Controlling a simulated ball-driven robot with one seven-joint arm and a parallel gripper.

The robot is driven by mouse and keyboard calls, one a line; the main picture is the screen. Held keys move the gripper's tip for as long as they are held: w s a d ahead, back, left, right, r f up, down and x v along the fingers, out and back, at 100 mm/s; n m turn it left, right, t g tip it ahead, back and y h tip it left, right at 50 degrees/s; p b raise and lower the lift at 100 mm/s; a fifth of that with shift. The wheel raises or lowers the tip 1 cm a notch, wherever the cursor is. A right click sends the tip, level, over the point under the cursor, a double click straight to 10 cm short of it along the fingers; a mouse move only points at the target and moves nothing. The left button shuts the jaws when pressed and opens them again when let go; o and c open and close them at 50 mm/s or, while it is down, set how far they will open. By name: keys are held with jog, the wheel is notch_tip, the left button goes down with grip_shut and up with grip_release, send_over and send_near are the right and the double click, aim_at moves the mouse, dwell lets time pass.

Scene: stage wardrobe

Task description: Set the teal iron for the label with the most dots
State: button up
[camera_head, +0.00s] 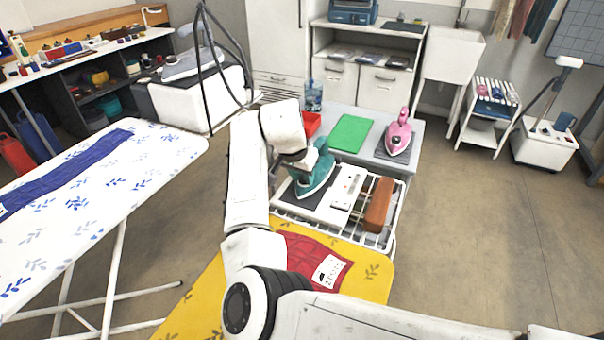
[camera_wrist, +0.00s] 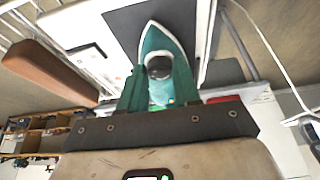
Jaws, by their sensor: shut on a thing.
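The teal iron (camera_head: 318,175) stands on a dark mat on the white wire stand, in the middle of the head view. It also shows in the wrist view (camera_wrist: 160,45), its pointed sole over the dark mat (camera_wrist: 120,22). My gripper (camera_head: 302,162) is shut on the iron at its rear upper part; the wrist view shows the jaws (camera_wrist: 158,100) against it. The setting on the iron cannot be read. A red cloth (camera_head: 300,255) with a white label (camera_head: 329,271) lies on the yellow ironing board (camera_head: 378,280). The label's dark marks are too small to read.
A brown block (camera_head: 378,204) and a white panel (camera_head: 347,187) lie right of the iron. Behind are a green cloth (camera_head: 350,133) and a pink iron (camera_head: 398,132) on a grey table. A patterned ironing board (camera_head: 110,190) stands left.

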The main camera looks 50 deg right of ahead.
jog(key=shift+c, duration=1)
jog(key=shift+m, duration=0.3)
jog(key=shift+w+m+g+b, duration=0.15)
jog(key=shift+m+g, duration=0.25)
jog(key=shift+m, duration=0.5)
jog(key=shift+w+m+g+b, duration=0.1)
jog(key=shift+m+g+b, duration=0.25)
jog(key=shift+m, duration=0.55)
jog(key=shift+w+m+g+b, duration=0.1)
jog(key=shift+m+g, duration=0.35)
jog(key=shift+m, duration=0.45)
jog(key=shift+r, duration=0.1)
jog(key=o, duration=1.1)
